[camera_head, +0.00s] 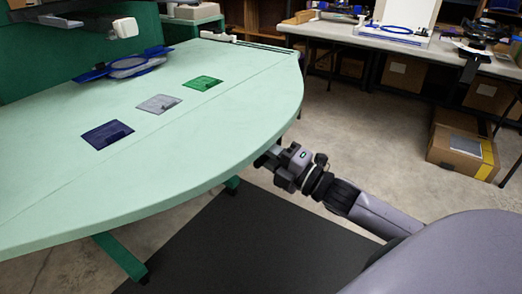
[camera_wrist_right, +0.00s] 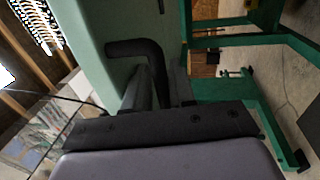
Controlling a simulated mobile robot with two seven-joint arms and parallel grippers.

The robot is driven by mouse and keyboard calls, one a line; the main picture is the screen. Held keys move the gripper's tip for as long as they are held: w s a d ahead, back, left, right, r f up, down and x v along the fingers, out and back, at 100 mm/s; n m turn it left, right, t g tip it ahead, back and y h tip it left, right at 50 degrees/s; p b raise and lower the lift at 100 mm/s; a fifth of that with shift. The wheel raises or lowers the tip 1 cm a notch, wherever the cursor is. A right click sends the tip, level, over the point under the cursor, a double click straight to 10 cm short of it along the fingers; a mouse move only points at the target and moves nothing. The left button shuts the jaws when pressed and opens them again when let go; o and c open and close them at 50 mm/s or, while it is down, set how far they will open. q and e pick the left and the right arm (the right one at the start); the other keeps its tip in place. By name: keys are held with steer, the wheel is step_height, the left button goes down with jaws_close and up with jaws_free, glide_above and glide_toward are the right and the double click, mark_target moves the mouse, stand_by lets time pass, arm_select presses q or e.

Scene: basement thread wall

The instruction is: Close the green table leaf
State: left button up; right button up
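The light green table (camera_head: 60,185) fills the left of the head view. A straight seam crosses its top, and the rounded leaf (camera_head: 225,145) lies on the near side of it, level with the rest of the top. My right gripper (camera_head: 268,156) is at the leaf's curved outer edge, its fingertips partly hidden by it. In the right wrist view, the dark fingers (camera_wrist_right: 165,88) are beside the pale green leaf (camera_wrist_right: 95,28) and a bent black bar (camera_wrist_right: 137,47). I cannot tell whether the fingers grip anything. My left gripper is not in view.
Blue (camera_head: 107,134), grey (camera_head: 159,103) and green (camera_head: 203,83) flat cards lie on the tabletop. A blue-rimmed device (camera_head: 128,66) stands behind them. A cardboard box (camera_head: 460,140) is on the floor at right, before a workbench.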

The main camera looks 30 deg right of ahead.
steer(key=shift+r, duration=0.2)
steer(key=shift+s+d+f, duration=0.1)
steer(key=shift+s+d, duration=0.05)
steer(key=shift+s, duration=0.3)
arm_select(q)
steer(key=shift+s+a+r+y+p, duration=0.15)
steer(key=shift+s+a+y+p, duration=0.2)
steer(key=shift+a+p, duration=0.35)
arm_select(e)
steer(key=v, duration=0.6)
steer(key=shift+f, duration=0.25)
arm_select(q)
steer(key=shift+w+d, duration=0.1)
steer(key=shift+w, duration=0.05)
arm_select(e)
steer(key=shift+s, duration=0.1)
